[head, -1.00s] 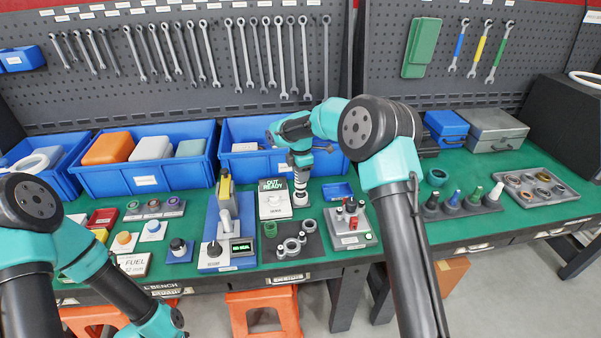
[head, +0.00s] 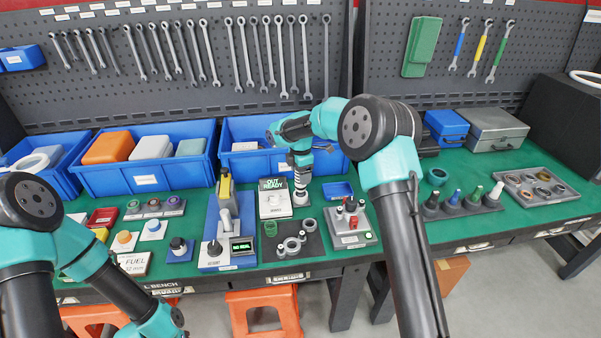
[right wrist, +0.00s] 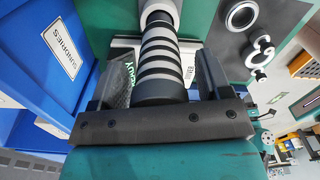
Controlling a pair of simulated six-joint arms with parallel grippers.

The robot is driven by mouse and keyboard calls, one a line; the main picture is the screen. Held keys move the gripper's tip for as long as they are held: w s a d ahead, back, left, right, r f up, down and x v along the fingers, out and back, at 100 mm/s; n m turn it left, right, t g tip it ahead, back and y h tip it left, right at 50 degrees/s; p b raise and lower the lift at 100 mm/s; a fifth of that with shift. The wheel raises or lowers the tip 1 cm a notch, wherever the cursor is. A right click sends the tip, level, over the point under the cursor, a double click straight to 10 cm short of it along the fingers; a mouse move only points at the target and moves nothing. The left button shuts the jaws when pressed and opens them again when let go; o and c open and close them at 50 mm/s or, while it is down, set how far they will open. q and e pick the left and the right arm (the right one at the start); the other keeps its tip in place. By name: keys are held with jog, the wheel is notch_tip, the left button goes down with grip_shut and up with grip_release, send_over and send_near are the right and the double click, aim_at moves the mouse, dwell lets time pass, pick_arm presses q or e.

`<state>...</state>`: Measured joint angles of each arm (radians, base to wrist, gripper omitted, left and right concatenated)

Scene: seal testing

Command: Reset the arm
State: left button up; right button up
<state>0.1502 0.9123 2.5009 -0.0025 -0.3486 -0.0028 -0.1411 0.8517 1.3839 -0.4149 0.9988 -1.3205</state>
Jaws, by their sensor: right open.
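My right gripper (right wrist: 158,88) is open, with one dark finger on each side of a black-and-white striped cylinder (right wrist: 159,58) in the right wrist view. A gap shows beside the right finger; whether the left finger touches the cylinder I cannot tell. In the head view the striped cylinder (head: 301,188) stands upright under my right wrist, beside a white stand with an "OUT READY" sign (head: 272,184). My right arm reaches in from the lower right. My left arm lies folded at the lower left, and its gripper is outside the picture.
A blue tester (head: 228,230) with a green-lit display stands left of the stand. A dark mat with grey rings (head: 291,244) and a grey device (head: 350,226) lie in front and to the right. Blue bins (head: 146,180) line the back. Bare green bench (head: 395,225) shows at right.

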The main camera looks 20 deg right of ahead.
jog(key=shift+r, duration=0.15)
jog(key=shift+r, duration=4.4)
jog(key=shift+c, duration=0.5)
